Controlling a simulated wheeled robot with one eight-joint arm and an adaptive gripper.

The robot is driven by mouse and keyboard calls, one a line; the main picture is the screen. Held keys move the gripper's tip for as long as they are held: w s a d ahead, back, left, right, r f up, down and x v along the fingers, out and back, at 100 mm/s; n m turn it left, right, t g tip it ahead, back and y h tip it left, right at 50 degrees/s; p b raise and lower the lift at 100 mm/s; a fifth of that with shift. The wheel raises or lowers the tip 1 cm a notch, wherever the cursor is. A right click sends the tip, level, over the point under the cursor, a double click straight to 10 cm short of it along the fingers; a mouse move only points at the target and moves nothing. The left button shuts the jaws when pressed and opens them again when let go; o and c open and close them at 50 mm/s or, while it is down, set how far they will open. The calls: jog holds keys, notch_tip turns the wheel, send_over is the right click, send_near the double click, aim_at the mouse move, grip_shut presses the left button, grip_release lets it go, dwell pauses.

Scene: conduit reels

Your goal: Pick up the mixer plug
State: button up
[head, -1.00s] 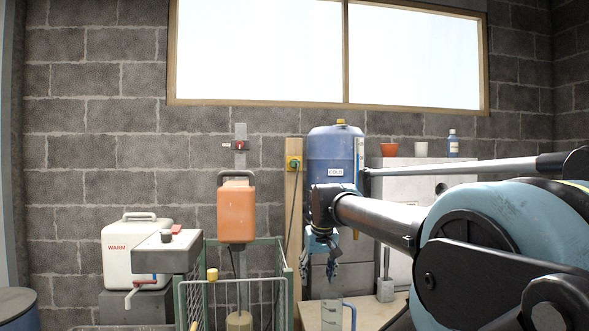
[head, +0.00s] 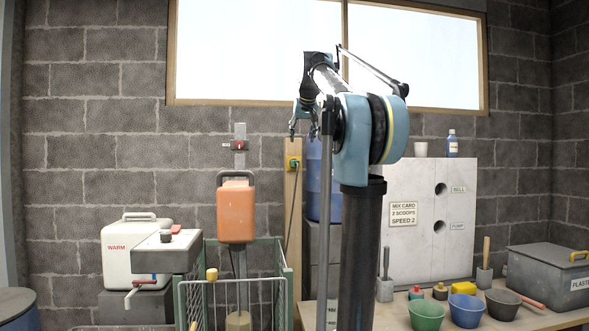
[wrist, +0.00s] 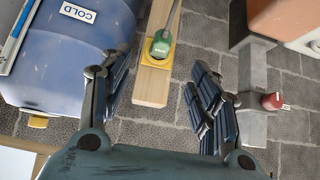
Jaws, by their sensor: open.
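The mixer plug is green (head: 295,164) and sits in a yellow socket (head: 288,161) on an upright wooden post, with a dark cord hanging from it. The plug also shows in the wrist view (wrist: 160,48), upper middle, with its cord running to the top edge. My gripper (head: 302,133) is raised in front of the wall, a little above the plug in the head view. In the wrist view my gripper (wrist: 158,80) is open and empty, its fingers spread either side of the post. The plug appears beyond the fingertips, not touched.
The blue COLD drum (wrist: 75,50) stands close beside the post, partly behind my arm in the head view. An orange container (head: 236,212) and a grey upright with a red switch (head: 239,146) are on the other side. Bowls (head: 466,310) stand on the bench at right.

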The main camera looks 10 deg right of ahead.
aim_at(295, 164)
jog(key=shift+w+a+r+x, duration=0.1)
jog(key=shift+w+r+x, duration=0.15)
jog(key=shift+x, duration=2.6)
jog(key=shift+w+a+r+x, duration=0.1)
jog(key=shift+w+r+x, duration=0.15)
jog(key=shift+x, duration=2.6)
jog(key=shift+w+a+r+x, duration=0.1)
jog(key=shift+w+r+x, duration=0.15)
jog(key=shift+x, duration=2.6)
jog(key=c, duration=1.1)
